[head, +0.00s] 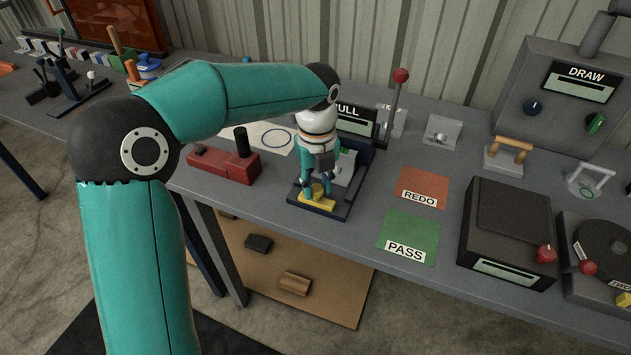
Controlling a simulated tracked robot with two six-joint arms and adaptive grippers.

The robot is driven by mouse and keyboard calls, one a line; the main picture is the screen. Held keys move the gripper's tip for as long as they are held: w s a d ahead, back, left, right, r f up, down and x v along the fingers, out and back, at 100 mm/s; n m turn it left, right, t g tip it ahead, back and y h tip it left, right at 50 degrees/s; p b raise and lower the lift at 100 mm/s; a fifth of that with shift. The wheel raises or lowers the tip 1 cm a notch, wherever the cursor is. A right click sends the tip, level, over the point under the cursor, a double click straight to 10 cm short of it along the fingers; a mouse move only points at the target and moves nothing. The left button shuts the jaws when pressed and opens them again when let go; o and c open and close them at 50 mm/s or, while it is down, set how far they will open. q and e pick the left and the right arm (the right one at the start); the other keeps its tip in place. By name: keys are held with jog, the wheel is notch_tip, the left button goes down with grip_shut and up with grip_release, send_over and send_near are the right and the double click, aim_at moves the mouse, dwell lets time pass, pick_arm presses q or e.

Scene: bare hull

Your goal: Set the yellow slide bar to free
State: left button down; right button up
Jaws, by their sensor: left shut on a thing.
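The yellow slide bar (322,201) lies low at the front of a dark blue device with a base plate (318,212). A sign reading "PULL" (357,121), partly covered by my arm, stands behind it. My left gripper (318,192) points down over the device, shut on the yellow slide bar. The fingers and wrist hide part of the bar and the middle of the device. I cannot read any "free" marking. My right gripper is not in view.
A red block with a black knob (225,164) sits left of the device. A red-knobbed lever (396,95) stands behind right. Orange "REDO" (422,188) and green "PASS" (409,237) mats lie to the right, flat and clear. A dark box (508,230) stands further right.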

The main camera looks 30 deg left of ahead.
aim_at(317, 188)
pick_arm(q)
jog(key=c, duration=0.9)
grip_release()
jog(key=shift+s, duration=0.15)
jog(key=shift+o, duration=0.2)
jog(key=shift+r, duration=0.1)
notch_tip(317, 188, up, 12)
jog(key=shift+f, duration=0.2)
